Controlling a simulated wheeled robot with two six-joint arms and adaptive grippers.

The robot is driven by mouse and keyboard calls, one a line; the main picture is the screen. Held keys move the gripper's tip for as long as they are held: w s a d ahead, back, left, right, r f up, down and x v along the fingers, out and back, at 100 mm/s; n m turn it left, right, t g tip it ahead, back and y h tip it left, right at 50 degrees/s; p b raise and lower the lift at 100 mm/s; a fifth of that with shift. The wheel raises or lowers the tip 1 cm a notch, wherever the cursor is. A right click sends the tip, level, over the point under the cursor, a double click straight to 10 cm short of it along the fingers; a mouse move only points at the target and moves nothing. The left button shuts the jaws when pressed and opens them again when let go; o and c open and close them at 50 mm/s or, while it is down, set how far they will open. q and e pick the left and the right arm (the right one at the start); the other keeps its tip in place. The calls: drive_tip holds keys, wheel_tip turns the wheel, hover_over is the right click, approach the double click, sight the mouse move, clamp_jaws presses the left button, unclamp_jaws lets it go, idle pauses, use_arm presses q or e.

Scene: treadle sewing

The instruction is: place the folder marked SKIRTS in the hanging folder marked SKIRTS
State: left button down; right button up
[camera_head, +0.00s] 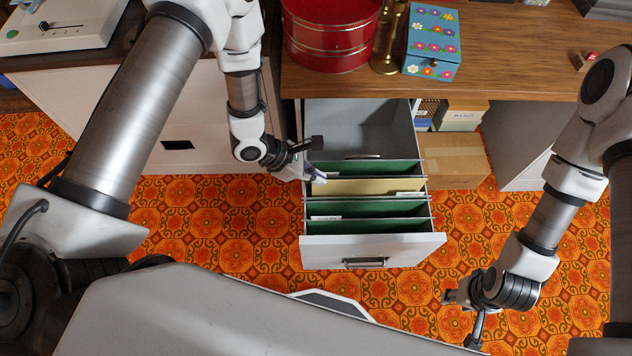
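A cream folder (365,187) lies across the open drawer (370,243), between green hanging folders, with its upper part showing. Several green hanging folders (370,208) with small white tabs hang in the drawer; the tab writing is too small to read. My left gripper (318,175) is at the drawer's left side, at the left end of the cream folder. Its fingertips are too small to tell whether they grip the folder. My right gripper (449,297) is low over the floor, right of the drawer front and away from the folders. Its finger opening is unclear.
The wooden desk top (500,50) above the drawer holds a red round tin (331,38), a brass candlestick-like object (387,50) and a blue flowered box (432,42). A cardboard box (455,160) stands right of the drawer. The patterned floor in front is clear.

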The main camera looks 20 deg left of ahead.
use_arm(q)
drive_tip(key=shift+f, duration=1.85)
drive_tip(key=c, duration=1.3)
unclamp_jaws()
drive_tip(key=shift+a+r, duration=0.1)
drive_tip(key=shift+r, duration=0.2)
drive_tip(key=v, duration=1.1)
drive_tip(key=shift+s+a+r, duration=0.1)
drive_tip(key=shift+a+r, duration=0.05)
drive_tip(key=shift+r, duration=0.15)
